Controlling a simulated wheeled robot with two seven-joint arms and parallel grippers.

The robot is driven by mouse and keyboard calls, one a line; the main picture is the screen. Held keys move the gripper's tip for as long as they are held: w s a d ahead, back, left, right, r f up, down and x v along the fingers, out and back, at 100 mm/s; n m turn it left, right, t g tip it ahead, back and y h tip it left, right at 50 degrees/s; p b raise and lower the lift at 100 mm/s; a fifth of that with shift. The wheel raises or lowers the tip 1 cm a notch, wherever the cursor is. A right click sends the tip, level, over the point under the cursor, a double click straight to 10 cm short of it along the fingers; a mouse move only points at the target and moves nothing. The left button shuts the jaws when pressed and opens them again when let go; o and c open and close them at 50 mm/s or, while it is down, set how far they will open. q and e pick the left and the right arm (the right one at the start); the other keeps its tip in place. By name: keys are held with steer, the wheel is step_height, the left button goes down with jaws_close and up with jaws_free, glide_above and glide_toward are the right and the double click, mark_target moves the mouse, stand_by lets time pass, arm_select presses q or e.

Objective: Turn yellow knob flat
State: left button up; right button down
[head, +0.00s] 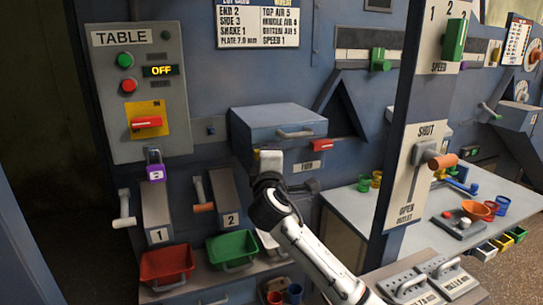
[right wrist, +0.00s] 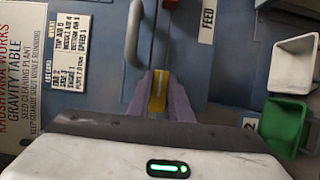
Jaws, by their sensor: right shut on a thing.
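In the right wrist view, the yellow knob (right wrist: 158,91) sits between the two purple fingers of my right gripper (right wrist: 159,97), which is shut on it. Only part of the knob shows between the fingertips, and I cannot tell its angle. My left gripper is not in view.
The blue box (head: 277,116) has a grey handle (head: 295,133) and a red knob (head: 322,145) close to my right gripper. Red (head: 166,266) and green (head: 232,249) bins stand below left. A post with an orange-handled lever (head: 442,161) rises at right.

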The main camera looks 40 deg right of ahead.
steer(key=c, duration=1.6)
jaws_free()
steer(key=shift+d, duration=0.1)
steer(key=shift+s, duration=0.1)
steer(key=b+v, duration=0.1)
steer(key=v, duration=0.9)
